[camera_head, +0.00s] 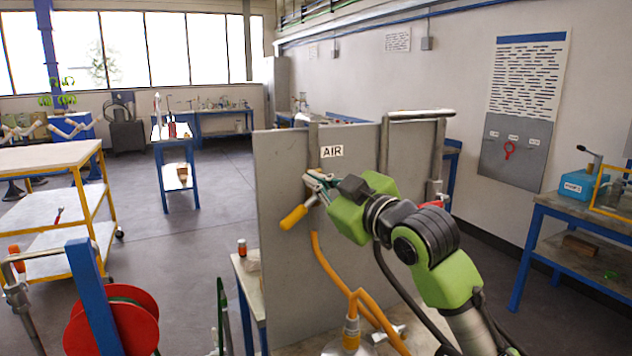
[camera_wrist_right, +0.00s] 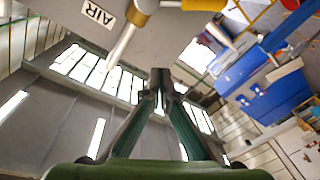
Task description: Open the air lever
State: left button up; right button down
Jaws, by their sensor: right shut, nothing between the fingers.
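The air lever (camera_head: 293,217) has an orange-yellow grip and slants down to the left from its pipe fitting on the grey panel, below the AIR label (camera_head: 332,151). The label also shows in the wrist view (camera_wrist_right: 99,12). My right gripper (camera_head: 316,183) is at the lever's upper end, in front of the panel; the head view does not settle whether it touches. In the wrist view its fingers (camera_wrist_right: 160,80) meet at the tips with nothing between them. A pale rod with a yellow part (camera_wrist_right: 127,40) lies beyond them, up and left. My left gripper is not in view.
The grey panel (camera_head: 282,290) stands on a bench behind my right gripper. An orange hose (camera_head: 325,262) hangs below the fitting. A red hose reel (camera_head: 112,325) is at the lower left. A wheeled cart (camera_head: 50,157) stands farther left. Open floor lies between cart and panel.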

jog(key=shift+a+f+n, duration=0.15)
jog(key=shift+n, duration=0.15)
jog(key=shift+s+a+f+n+p, duration=0.25)
jog(key=shift+a+f+n+p, duration=0.25)
jog(key=shift+n, duration=0.5)
jog(key=shift+f+n, duration=0.3)
jog(key=shift+s, duration=0.1)
dwell(1.0)
